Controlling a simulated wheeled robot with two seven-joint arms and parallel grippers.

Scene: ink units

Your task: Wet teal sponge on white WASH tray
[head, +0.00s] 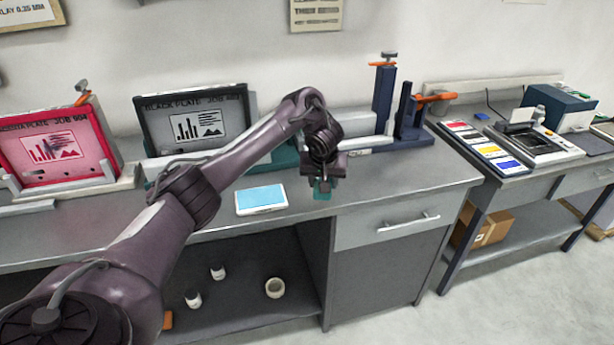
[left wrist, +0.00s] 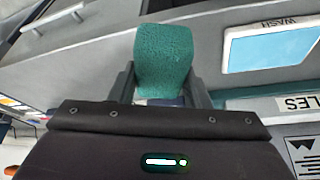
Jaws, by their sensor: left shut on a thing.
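The teal sponge (left wrist: 163,58) is gripped between the two fingers of my left gripper (left wrist: 163,92) in the left wrist view. In the head view my left gripper (head: 325,178) points down over the front part of the bench, with a little of the teal sponge (head: 322,190) showing under it. The white WASH tray (head: 262,209) with a light blue surface lies to the left of the gripper, apart from the sponge. The tray also shows at the upper right of the left wrist view (left wrist: 225,62), with WASH on its rim. My right gripper is out of view.
A black plate frame (head: 195,122) and a magenta plate frame (head: 50,150) stand along the back of the bench. A navy clamp stand (head: 383,100) is behind the gripper. The bench top right of the gripper is clear. Small jars (head: 275,288) sit on the lower shelf.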

